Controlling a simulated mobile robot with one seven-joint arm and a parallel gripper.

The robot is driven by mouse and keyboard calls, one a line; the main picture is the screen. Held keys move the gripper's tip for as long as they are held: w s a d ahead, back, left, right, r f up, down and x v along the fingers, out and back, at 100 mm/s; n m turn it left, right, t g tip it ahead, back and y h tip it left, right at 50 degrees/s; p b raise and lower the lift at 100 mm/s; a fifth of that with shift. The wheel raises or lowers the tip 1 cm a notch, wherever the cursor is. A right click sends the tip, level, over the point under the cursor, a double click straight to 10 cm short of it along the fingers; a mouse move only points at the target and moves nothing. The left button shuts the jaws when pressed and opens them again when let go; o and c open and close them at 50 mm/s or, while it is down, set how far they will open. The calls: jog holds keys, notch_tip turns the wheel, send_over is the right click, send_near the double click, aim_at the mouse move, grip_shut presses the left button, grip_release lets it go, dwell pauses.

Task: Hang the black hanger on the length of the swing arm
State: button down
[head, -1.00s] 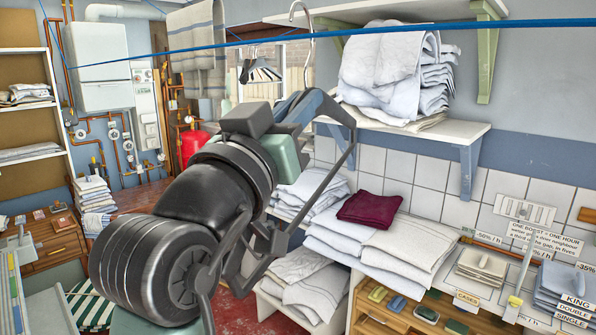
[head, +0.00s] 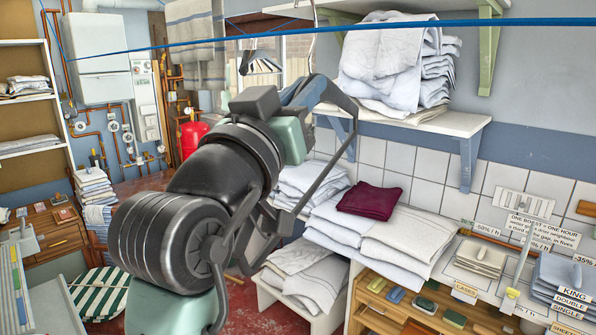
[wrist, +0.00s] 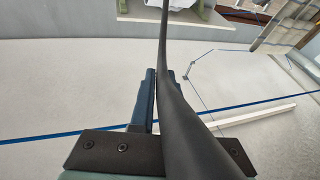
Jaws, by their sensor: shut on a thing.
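My gripper (head: 305,92) is raised near the middle of the head view and shut on the black hanger (head: 320,186). The hanger's dark frame slants down beside my wrist, and its thin metal hook rises above the fingers past the blue line. In the wrist view my blue fingers (wrist: 158,80) are partly hidden behind the hanger's dark curved shoulder (wrist: 184,115), which runs up through the picture. I cannot pick out the swing arm with certainty; a thin dark bent rod (wrist: 215,51) shows in the wrist view. The hanger's hook end is cut off by the top edge of the head view.
A blue line (head: 400,29) crosses the upper head view. Other hangers (head: 262,65) hang by the window. A shelf (head: 455,122) with folded white linen (head: 385,65) is to the right. A maroon cloth (head: 370,201) lies on white linen below. Striped towels hang upper left.

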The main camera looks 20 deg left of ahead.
jog(key=shift+w+d, duration=0.15)
jog(key=shift+w, duration=1.6)
jog(key=shift+w+d, duration=0.1)
jog(key=shift+w, duration=1.65)
jog(key=w+a+f+n+y+b, duration=0.1)
jog(key=w+a+f+y, duration=0.1)
jog(key=f, duration=0.7)
jog(key=w+a+f+n+y+b, duration=0.1)
jog(key=a+f+y, duration=0.15)
jog(key=f, duration=0.75)
jog(key=s+d+f+n+g+y+b, duration=0.1)
jog(key=s+f, duration=0.1)
jog(key=f, duration=0.8)
jog(key=s+d+f+y+b, duration=0.1)
jog(key=f, duration=0.9)
jog(key=s+d+f+b, duration=0.1)
jog(key=s+d+f, duration=0.25)
jog(key=f, duration=0.45)
jog(key=s+d+f+b, duration=0.1)
jog(key=s+d+f, duration=0.2)
jog(key=s+f, duration=0.35)
jog(key=s+d+f+m+t+h+b, duration=0.1)
jog(key=s+d+f+h, duration=0.4)
jog(key=s+d+f, duration=0.6)
notch_tip(320, 180, down, 2)
jog(key=shift+s+d+f+m+h+b, duration=0.25)
jog(key=shift+s+d+m+h+b, duration=0.25)
jog(key=shift+s+m, duration=0.55)
jog(key=shift+s+a+n, duration=0.2)
jog(key=shift+n, duration=0.05)
